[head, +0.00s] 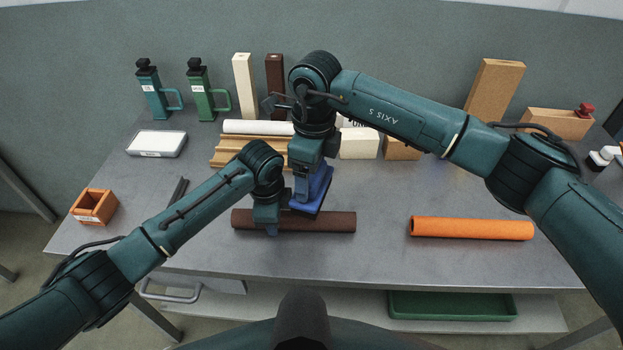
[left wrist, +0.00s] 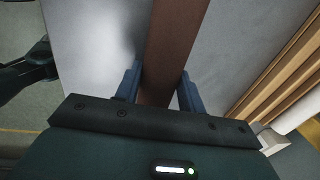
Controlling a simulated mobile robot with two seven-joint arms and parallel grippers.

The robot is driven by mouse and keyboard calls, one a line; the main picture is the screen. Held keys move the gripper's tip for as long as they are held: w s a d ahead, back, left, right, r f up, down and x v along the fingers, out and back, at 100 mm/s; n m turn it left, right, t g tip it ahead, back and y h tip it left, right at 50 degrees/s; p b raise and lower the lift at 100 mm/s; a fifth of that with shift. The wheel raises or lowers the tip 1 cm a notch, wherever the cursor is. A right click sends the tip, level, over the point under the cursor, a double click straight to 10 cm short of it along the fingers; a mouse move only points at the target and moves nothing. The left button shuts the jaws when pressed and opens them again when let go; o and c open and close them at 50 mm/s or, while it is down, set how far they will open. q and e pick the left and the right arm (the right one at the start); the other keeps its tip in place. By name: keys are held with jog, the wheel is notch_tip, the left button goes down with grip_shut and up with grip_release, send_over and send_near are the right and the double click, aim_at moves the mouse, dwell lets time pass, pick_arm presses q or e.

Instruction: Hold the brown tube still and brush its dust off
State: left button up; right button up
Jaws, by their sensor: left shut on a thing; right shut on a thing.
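The brown tube (head: 335,222) lies across the front middle of the table. My left gripper (head: 271,229) is shut on it near its left end. In the left wrist view the tube (left wrist: 172,40) runs between the two fingers of my left gripper (left wrist: 158,92). My right gripper (head: 302,188) is shut on a blue block-like tool, seemingly the brush (head: 320,188). The brush is just above or against the tube, right of my left gripper; contact cannot be told. Its bristles are hidden, and no dust can be made out on the tube.
An orange tube (head: 471,228) lies to the right. An orange open box (head: 95,206) and a white-topped case (head: 157,143) stand at left. Bottles (head: 154,94), wooden posts (head: 244,86) and blocks line the back. A slatted wooden piece (head: 228,152) lies behind my left arm.

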jog(key=shift+r, duration=1.05)
pick_arm(q)
jog(key=o, duration=1.3)
jog(key=shift+c, duration=0.2)
jog(key=shift+r, duration=0.15)
notch_tip(320, 180, up, 12)
jog(key=s, duration=0.1)
jog(key=shift+s, duration=0.25)
